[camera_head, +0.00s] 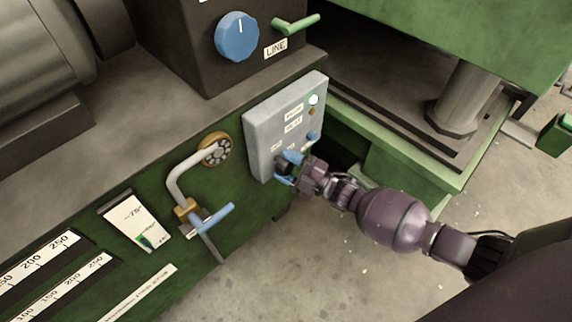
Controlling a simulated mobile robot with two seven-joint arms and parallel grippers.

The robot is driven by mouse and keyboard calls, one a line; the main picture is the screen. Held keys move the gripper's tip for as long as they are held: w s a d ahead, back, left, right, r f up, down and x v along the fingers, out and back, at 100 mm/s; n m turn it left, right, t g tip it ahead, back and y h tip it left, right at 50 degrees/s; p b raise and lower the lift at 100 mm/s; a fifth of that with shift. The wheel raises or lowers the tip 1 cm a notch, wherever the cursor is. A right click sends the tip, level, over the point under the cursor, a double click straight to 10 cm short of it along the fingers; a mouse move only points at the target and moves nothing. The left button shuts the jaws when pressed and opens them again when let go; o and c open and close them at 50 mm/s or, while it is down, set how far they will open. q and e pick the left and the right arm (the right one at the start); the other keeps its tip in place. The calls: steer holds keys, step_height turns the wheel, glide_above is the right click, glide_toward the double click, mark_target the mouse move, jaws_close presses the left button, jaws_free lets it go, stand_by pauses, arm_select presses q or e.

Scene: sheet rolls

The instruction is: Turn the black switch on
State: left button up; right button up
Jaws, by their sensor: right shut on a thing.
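A grey control panel (262,128) is mounted on the side of the green machine, with small labels and a lit round lamp (314,99) near its upper right. My right gripper (285,168) is at the panel's lower part, its blue fingers shut around a small dark knob, which looks like the black switch (282,166). The fingers and wrist hide most of the switch, so its exact setting cannot be read. A small blue part (312,136) shows at the panel's right edge. My left gripper is not in view.
Left of the panel, a bent grey pipe (180,177) with a blue-handled valve (214,221) sticks out. Above are a blue dial (237,37) and a green lever (297,24). Concrete floor (290,270) lies open below.

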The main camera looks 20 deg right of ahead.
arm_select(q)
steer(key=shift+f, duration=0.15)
arm_select(e)
steer(key=shift+f+m+t, duration=0.1)
steer(key=shift+m+t, duration=0.3)
steer(key=shift+m, duration=0.4)
steer(key=o, duration=0.9)
arm_select(q)
steer(key=shift+p, duration=0.4)
arm_select(e)
steer(key=v, duration=1.1)
steer(key=shift+a, duration=0.1)
